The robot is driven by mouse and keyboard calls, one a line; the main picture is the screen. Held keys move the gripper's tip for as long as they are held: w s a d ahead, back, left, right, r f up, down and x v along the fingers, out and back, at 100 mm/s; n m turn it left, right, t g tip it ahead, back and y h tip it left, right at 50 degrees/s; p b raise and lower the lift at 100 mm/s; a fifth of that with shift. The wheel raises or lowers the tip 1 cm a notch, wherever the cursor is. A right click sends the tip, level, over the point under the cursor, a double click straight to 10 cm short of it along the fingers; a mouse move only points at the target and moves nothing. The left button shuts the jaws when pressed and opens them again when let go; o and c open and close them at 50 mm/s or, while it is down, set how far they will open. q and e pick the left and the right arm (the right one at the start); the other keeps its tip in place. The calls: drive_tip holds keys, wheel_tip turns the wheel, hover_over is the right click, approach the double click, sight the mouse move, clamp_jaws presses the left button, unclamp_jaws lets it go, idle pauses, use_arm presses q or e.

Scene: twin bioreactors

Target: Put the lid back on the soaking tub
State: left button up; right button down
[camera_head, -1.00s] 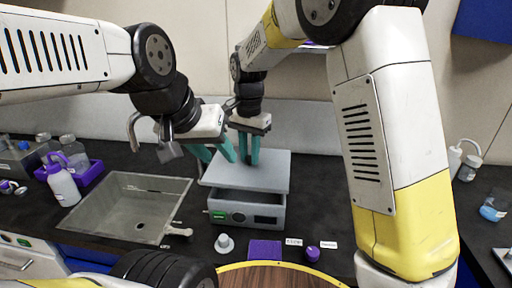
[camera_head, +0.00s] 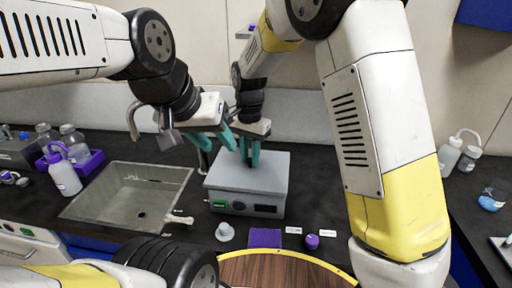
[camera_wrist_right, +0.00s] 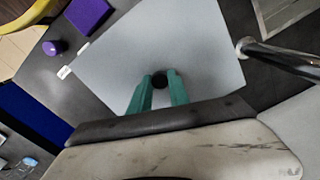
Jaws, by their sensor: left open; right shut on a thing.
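The soaking tub (camera_head: 245,206) is a grey box with a green display on its front, standing on the dark counter right of the sink. Its flat grey lid (camera_head: 270,171) lies over the top of the tub and looks level with no clear gap at the front. My right gripper (camera_head: 250,163) is shut on the lid's dark knob, which shows between the teal fingers (camera_wrist_right: 159,88) in the right wrist view with the lid (camera_wrist_right: 165,55) around it. My left gripper (camera_head: 228,140) is open and empty, above the lid's back left part.
A sink (camera_head: 128,195) with a faucet lies left of the tub. A white bottle (camera_head: 63,173) and a purple rack (camera_head: 88,163) stand farther left. A purple pad (camera_head: 265,238), a purple knob (camera_head: 312,242) and a small grey-white piece (camera_head: 225,232) lie in front of the tub.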

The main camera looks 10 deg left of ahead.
idle(0.9)
drive_tip(key=shift+f, duration=0.6)
idle(2.8)
drive_tip(key=c, duration=1.1)
unclamp_jaws()
drive_tip(key=shift+c, duration=0.2)
drive_tip(key=shift+o, duration=0.3)
drive_tip(key=o, duration=0.4)
drive_tip(key=shift+r, duration=3.5)
